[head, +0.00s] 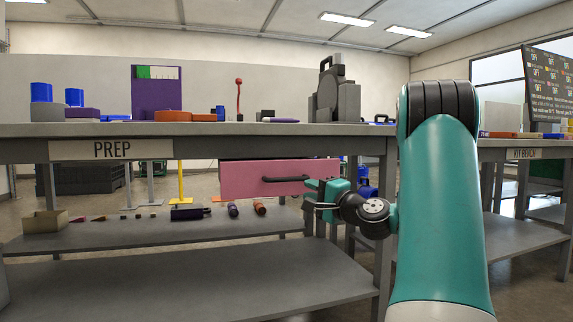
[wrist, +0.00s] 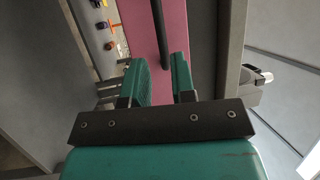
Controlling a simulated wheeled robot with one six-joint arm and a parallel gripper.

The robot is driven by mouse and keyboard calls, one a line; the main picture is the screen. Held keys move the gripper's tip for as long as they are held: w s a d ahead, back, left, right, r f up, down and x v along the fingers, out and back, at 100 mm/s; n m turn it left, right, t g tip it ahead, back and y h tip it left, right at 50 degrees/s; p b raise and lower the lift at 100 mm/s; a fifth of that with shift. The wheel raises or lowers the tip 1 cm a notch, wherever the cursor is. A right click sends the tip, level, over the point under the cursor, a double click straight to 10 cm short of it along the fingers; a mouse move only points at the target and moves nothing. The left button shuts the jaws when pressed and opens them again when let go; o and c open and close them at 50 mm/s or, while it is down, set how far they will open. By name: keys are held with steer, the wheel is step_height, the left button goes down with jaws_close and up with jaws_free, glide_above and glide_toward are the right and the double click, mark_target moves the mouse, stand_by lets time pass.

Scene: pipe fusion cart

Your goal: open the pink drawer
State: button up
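The pink drawer (head: 245,181) hangs under the PREP bench top, with a dark bar handle (head: 285,179) across its front. I cannot tell whether it is fully shut. My gripper (head: 314,192) is at the right end of the drawer front, close to the handle's right end. In the wrist view the two green fingers (wrist: 161,78) are apart, facing the pink front (wrist: 141,30). The dark handle (wrist: 161,38) lines up with the gap between them. Nothing is seen clamped, and I cannot tell whether the fingertips touch the drawer.
The PREP bench (head: 210,129) carries blue cups, a purple panel and a grey machine (head: 337,95). Its lower shelf (head: 150,231) holds a tan bin (head: 45,221) and several small parts. A bench leg stands right of the drawer. The kit bench (head: 525,143) is at the right.

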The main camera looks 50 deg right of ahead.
mark_target(289, 180)
steer(key=x, duration=0.9)
steer(key=shift+w, duration=0.45)
